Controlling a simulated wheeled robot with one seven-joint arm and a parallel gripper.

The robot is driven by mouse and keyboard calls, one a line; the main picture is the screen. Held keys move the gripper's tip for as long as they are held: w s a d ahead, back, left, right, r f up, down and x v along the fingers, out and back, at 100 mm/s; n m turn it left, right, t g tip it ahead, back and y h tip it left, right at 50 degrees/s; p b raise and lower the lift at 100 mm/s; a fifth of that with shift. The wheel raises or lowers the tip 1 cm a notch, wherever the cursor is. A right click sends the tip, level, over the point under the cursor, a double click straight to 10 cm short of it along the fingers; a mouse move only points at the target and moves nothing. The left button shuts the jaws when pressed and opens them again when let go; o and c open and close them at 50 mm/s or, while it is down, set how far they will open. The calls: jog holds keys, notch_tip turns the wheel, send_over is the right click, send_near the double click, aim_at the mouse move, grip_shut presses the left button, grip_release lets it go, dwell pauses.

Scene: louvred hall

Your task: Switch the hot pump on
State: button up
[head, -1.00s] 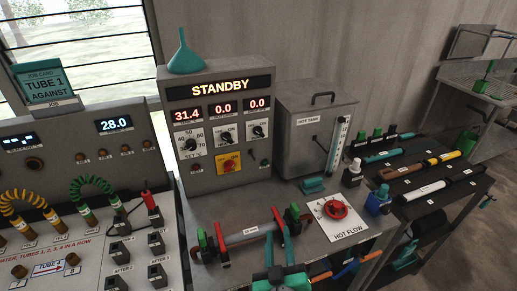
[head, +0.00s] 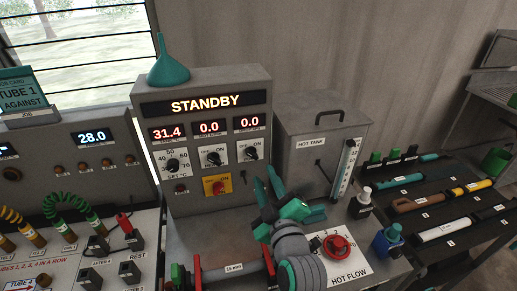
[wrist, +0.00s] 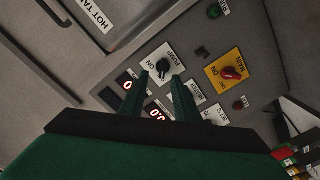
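The grey console (head: 205,100) reads STANDBY, with 31.4, 0.0 and 0.0 on its displays. The hot pump switch is the right-hand black knob (head: 250,152) on a white OFF/ON plate; in the wrist view the knob (wrist: 162,67) has PUMP beside it. Which way its pointer is set is unclear. My gripper (head: 264,176) is in front of the console, low and right of that knob. In the wrist view my gripper (wrist: 160,80) has its two dark green fingers apart, on either side of the pump knob in the picture, with no contact visible.
The red main switch (wrist: 232,73) sits on a yellow plate near the pump knob. A second OFF/ON knob (head: 213,157) and the set-temperature dial (head: 172,166) are to its left. The hot tank (head: 315,135) stands right of the console. A red hot-flow valve (head: 336,246) lies near my arm.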

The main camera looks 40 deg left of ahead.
aim_at(254, 156)
jog(key=x, duration=0.5)
jog(key=s+x, duration=0.1)
jog(key=x, duration=0.2)
jog(key=shift+w+a, duration=0.2)
jog(key=shift+a, duration=0.4)
jog(key=shift+w+a, duration=0.3)
jog(key=shift+c, duration=0.6)
grip_shut()
jog(key=shift+w, duration=0.15)
